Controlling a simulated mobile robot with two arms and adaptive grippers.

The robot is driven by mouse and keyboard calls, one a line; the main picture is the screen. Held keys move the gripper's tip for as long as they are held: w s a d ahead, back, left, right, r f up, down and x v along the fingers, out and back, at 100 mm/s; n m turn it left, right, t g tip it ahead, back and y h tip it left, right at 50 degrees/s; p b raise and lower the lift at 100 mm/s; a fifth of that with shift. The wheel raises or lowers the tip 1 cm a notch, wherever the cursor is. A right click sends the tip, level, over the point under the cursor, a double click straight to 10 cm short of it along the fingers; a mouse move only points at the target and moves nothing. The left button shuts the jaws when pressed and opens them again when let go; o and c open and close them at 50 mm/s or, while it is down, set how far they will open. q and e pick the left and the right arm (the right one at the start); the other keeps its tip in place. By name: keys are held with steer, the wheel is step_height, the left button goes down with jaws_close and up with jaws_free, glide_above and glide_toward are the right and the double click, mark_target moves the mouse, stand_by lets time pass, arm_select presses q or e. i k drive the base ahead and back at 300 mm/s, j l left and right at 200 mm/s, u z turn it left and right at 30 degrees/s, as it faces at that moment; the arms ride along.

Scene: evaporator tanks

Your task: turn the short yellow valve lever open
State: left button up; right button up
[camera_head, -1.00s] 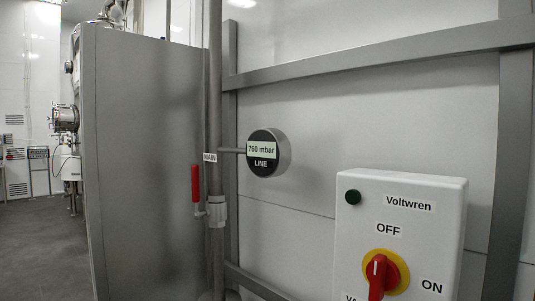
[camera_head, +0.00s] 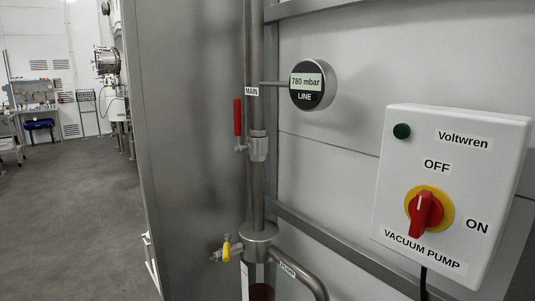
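A short yellow valve lever (camera_head: 226,248) sits low on the left side of the vertical pipe, on a small side fitting beside a wider grey pipe body (camera_head: 259,243). The lever stands roughly upright, with a slight tilt. Above it, a longer red lever (camera_head: 238,117) labelled MAIN stands upright beside the pipe, parallel to it. Neither of my grippers shows in the view.
A round LINE gauge (camera_head: 311,85) reads 780 mbar. A white Voltwren box (camera_head: 452,190) at the right carries a red and yellow vacuum pump knob (camera_head: 428,211). A tall grey cabinet (camera_head: 187,150) stands left of the pipe. Open grey floor (camera_head: 80,215) lies farther left.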

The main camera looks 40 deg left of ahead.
mark_target(227, 236)
steer(key=u, duration=1.4)
